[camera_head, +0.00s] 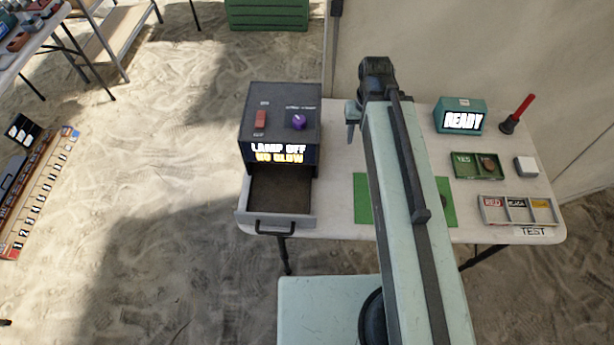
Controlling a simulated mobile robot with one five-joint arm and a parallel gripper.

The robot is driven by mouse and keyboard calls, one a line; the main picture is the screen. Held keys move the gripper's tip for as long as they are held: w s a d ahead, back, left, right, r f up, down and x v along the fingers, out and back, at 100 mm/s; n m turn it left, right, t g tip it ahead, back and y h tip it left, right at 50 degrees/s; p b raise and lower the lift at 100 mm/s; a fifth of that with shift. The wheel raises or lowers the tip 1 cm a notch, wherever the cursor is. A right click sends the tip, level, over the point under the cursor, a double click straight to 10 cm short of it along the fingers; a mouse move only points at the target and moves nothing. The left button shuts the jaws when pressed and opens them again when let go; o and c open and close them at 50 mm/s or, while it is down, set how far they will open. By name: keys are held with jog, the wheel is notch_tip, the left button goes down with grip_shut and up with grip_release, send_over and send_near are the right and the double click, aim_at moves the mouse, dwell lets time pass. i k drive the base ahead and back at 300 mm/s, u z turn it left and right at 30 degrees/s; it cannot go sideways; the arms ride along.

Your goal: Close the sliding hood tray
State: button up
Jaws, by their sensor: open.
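The sliding hood tray (275,219) is pulled out from the front of a dark box-shaped hood (263,112) at the left end of the white table. The tray looks empty, with a brown floor and a dark handle (275,228) on its front. The hood top carries a red switch and a purple knob. Its display reads "LAMP OFF" with a yellow line below, hard to read. My gripper (352,122) is open and empty, right of the hood and apart from it. My arm hides part of its far side.
A green mat (362,205) lies partly under my arm. Sandy floor in front of the tray is clear.

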aim_at(279, 194)
jog(key=k, duration=1.4)
jog(key=u, duration=3.1)
jog(key=i, duration=1.05)
jog(key=z, duration=0.05)
